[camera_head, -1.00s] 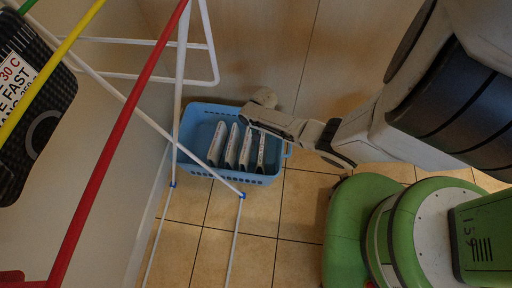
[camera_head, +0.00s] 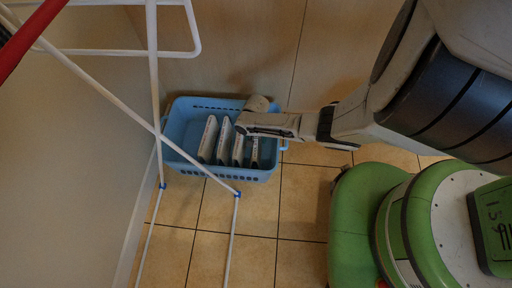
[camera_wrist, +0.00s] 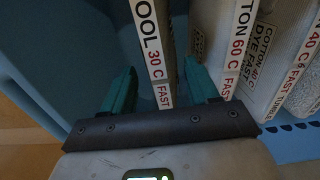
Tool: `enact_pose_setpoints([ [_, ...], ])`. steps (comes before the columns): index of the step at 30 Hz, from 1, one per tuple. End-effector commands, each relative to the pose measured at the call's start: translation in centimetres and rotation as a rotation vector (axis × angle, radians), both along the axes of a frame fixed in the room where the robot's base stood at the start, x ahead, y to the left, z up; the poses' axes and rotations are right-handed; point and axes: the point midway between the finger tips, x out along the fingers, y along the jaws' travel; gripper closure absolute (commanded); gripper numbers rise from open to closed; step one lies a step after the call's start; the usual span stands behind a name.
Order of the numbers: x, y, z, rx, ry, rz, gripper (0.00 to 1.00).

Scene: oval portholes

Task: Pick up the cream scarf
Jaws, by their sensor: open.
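A blue laundry basket (camera_head: 272,172) stands on the floor and holds a row of upright folded cloths with white labels. In the wrist view, a folded cloth labelled "OOL 30 C" (camera_wrist: 152,45) stands at the left end of the row, between the teal fingers. It matches the rightmost cloth (camera_head: 255,153) in the head view. Its colour is too dark to confirm as the cream scarf. My gripper (camera_wrist: 160,68) is open, with one finger on each side of this cloth; contact cannot be told. In the head view my gripper's fingertips are hidden at the basket's right end.
Close right of that cloth is one labelled "60 C" (camera_wrist: 238,45), then other pale cloths (camera_wrist: 270,55). A white drying rack (camera_head: 157,95) stands left of the basket, its legs crossing in front. Wooden panelling (camera_head: 240,45) rises behind.

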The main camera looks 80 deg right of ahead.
Motion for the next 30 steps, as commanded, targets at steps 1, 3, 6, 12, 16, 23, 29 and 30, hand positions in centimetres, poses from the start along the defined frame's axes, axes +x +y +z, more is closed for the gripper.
enact_pose_setpoints([
  [1,-0.01,-0.04,-0.29,-0.001,0.000,0.000,0.41],
  [3,0.00,-0.03,-0.29,-0.001,0.000,-0.001,0.41],
  [6,0.01,-0.02,-0.22,0.000,0.000,-0.001,0.41],
  [12,0.01,0.00,-0.22,0.000,0.000,-0.001,0.51],
  [16,0.01,0.00,-0.22,0.000,0.000,0.000,0.64],
  [23,0.01,0.01,-0.22,0.000,0.000,0.000,0.86],
  [29,0.02,0.01,-0.23,0.000,0.000,0.000,1.00],
  [30,0.01,0.01,-0.23,0.000,0.000,0.000,1.00],
])
